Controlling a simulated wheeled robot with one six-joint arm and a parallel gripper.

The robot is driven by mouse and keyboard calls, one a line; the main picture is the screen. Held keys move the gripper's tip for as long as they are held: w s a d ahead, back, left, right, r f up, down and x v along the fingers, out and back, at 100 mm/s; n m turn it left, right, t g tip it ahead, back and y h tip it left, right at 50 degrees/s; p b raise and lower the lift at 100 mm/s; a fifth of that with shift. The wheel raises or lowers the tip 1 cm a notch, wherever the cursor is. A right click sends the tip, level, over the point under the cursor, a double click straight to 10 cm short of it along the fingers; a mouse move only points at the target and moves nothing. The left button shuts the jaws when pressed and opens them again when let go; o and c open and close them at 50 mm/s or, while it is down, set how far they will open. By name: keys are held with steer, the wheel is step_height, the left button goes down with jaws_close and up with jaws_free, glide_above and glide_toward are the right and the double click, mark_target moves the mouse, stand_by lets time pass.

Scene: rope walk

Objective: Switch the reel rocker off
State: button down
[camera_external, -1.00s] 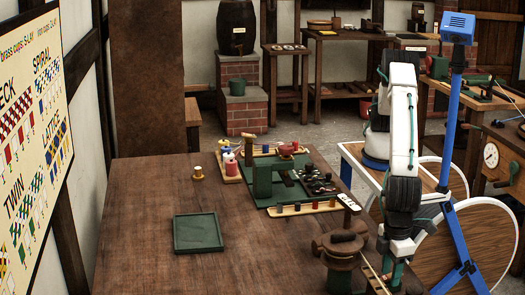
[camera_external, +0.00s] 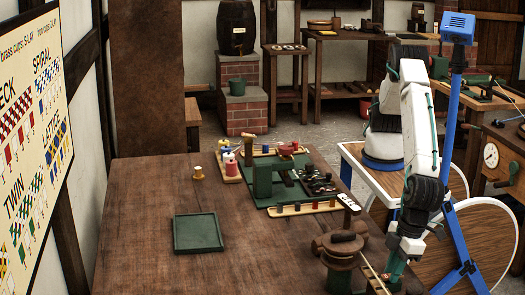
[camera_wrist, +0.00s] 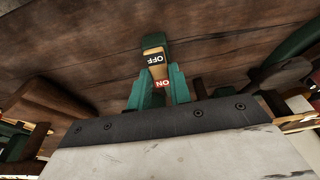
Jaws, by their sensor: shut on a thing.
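The reel rocker (camera_wrist: 154,62) shows in the wrist view, with a black OFF label on its upper part and a red ON label on its lower part. It sits in a narrow green housing (camera_wrist: 152,40) against dark wood. The teal fingers of my gripper (camera_wrist: 158,85) stand on either side of the ON end and are shut on the rocker. In the external view my gripper (camera_external: 390,278) is low at the table's front right corner, beside a brown round-topped wooden stand. The rocker cannot be made out there.
The brown wooden stand (camera_external: 341,246) is close left of my gripper. A green machine (camera_external: 272,180) with bobbins and a pale peg rack (camera_external: 302,209) stand farther back. An empty green tray (camera_external: 197,233) lies on the table (camera_external: 140,215). A blue post (camera_external: 452,120) rises beside my arm.

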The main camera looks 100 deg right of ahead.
steer(key=c, duration=1.3)
jaws_free()
steer(key=shift+r, duration=0.1)
steer(key=v, duration=0.7)
steer(key=shift+s+r, duration=0.1)
steer(key=shift+r, duration=0.2)
